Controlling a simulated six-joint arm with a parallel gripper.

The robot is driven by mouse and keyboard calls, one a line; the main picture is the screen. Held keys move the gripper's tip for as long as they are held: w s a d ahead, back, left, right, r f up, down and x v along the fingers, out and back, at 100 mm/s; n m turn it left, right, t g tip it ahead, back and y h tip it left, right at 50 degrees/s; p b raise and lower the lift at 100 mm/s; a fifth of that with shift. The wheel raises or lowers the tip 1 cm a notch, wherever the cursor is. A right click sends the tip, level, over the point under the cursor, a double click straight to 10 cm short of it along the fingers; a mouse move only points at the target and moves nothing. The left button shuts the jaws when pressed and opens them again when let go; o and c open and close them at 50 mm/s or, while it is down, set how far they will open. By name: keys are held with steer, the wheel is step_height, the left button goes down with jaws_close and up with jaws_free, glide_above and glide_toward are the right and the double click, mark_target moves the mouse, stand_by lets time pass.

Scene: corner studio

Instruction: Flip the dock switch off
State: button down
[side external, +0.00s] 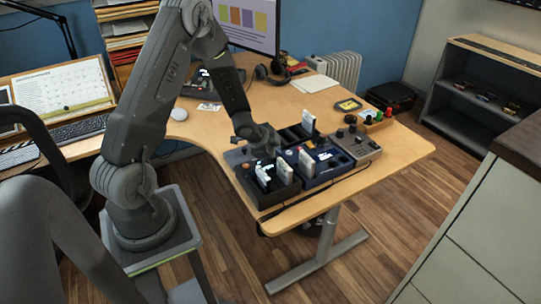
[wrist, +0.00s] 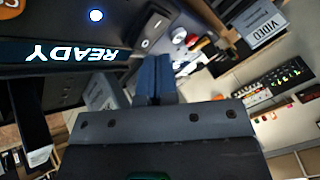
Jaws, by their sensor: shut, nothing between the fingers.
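The dock (side external: 268,195) is a dark box with slots holding white-edged cards, near the table's front edge in the side view. The wrist view shows a dark dock face (wrist: 45,85) close up, with a lit "READY" display, a glowing blue light (wrist: 96,15) and part of an orange button. A black rocker switch (wrist: 152,30) with white marks sits beside the light; its tilt is hard to read. My gripper (wrist: 153,72) is shut and empty, its blue fingertips just below the switch in the wrist view. In the side view my gripper (side external: 264,146) is low over the dock's back; contact cannot be seen.
A blue slotted unit (side external: 325,162) and a grey control box (side external: 357,146) stand close to the dock's right. Headphones (side external: 270,72) and a monitor (side external: 247,22) are farther back. A cable runs along the table's front edge. Bare tabletop lies at the right corner.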

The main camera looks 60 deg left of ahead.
steer(key=shift+f, duration=0.3)
steer(key=shift+r, duration=0.1)
stand_by(0.4)
steer(key=shift+r, duration=0.7)
steer(key=shift+r, duration=3)
